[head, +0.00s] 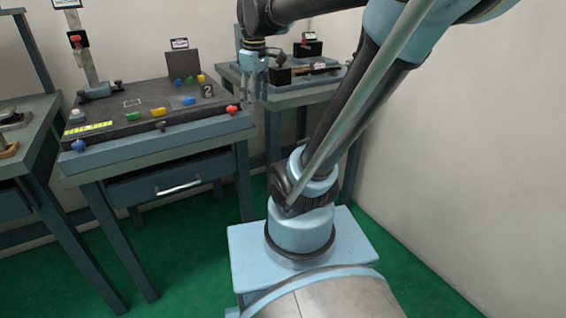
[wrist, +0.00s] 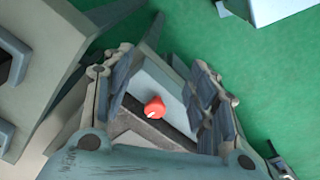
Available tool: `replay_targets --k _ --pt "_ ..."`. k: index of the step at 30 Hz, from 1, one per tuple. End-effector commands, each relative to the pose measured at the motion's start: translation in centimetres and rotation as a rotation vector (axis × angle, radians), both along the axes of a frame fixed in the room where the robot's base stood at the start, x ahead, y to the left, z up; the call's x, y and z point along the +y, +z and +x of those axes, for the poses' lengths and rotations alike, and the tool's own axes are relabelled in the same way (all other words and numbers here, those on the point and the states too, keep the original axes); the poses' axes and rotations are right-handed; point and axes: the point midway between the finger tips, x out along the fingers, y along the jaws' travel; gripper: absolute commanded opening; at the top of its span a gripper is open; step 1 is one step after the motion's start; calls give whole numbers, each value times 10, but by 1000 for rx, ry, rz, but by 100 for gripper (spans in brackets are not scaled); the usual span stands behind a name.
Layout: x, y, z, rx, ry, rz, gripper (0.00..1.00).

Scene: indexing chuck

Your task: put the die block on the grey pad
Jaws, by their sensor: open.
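A small dark block with a pale figure 2 (head: 208,90) stands near the right end of the dark work plate in the head view; it looks like the die block. My gripper (head: 255,98) is open and points down, to the right of the block in the picture. In the wrist view my gripper (wrist: 160,72) has its fingers spread with nothing held. The block and patch are not clear there.
A red knob (head: 232,110) sits at the bench's front right corner; it shows between my fingers in the wrist view (wrist: 154,107). Several coloured pieces stand on the dark plate (head: 110,118). A second bench (head: 285,99) with a fixture is behind right.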

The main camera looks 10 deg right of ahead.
Motion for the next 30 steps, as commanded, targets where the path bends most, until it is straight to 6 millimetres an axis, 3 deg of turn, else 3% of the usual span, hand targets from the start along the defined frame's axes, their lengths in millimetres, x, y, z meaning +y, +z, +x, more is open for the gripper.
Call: replay_targets --k 1,9,15,21,30 --pt "-8 -14 -16 -7 -70 6 53" --pt "-39 -90 -84 -44 -454 52 53" --pt "-52 -142 -121 -66 -687 86 53" --pt "-58 -166 -137 -76 -796 102 53" --pt "-58 -168 -138 -77 -806 104 53"
